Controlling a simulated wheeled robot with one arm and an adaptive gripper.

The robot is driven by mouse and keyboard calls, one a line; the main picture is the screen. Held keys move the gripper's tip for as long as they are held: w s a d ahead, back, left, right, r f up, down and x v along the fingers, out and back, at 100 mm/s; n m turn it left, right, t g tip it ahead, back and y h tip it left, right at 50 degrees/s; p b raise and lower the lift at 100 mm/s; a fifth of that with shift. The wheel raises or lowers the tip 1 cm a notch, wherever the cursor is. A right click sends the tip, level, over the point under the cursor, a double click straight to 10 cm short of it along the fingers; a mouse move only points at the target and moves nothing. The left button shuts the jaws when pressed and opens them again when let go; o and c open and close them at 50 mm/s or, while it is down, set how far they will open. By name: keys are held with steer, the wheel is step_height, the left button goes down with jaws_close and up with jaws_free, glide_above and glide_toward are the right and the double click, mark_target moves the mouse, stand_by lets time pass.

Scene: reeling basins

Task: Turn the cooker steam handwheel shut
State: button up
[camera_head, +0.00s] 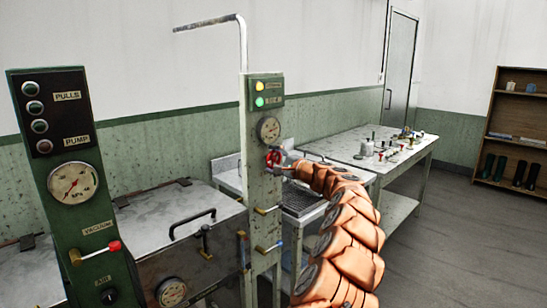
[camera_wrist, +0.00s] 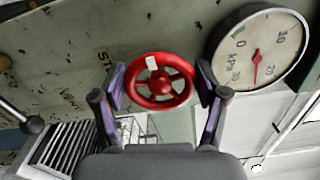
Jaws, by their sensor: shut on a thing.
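The red steam handwheel (camera_wrist: 159,82) sits in the middle of the wrist view, with a small white mark on its upper rim. In the head view the handwheel (camera_head: 274,157) shows on the narrow green-grey post below a gauge, partly hidden by my gripper. My gripper (camera_wrist: 160,88) has one purple-padded finger on each side of the wheel and is shut on its rim. The steam gauge (camera_wrist: 258,50) is right beside the wheel in the wrist view, its red needle pointing down in this tilted picture. The gauge (camera_head: 269,129) also shows above the wheel in the head view.
A green control panel (camera_head: 75,190) stands at the left, before a metal cooker (camera_head: 175,235). A bench (camera_head: 350,147) with small items stands behind. Floor at right is clear.

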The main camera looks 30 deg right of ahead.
steer(key=m+p, duration=0.2)
steer(key=m, duration=0.1)
steer(key=m+p, duration=0.1)
steer(key=shift+r+m, duration=0.25)
steer(key=shift+m, duration=0.15)
steer(key=m+p, duration=0.3)
steer(key=m, duration=0.1)
steer(key=shift+d+r, duration=0.15)
steer(key=m+p, duration=0.3)
steer(key=m, duration=0.2)
steer(key=shift+d, duration=0.1)
steer(key=shift+w+d+m+p, duration=0.15)
steer(key=shift+m+p, duration=1.3)
steer(key=shift+m, duration=0.75)
steer(key=o, duration=1.2)
steer(key=shift+f, duration=0.2)
steer(key=v, duration=1.2)
steer(key=shift+r, duration=0.1)
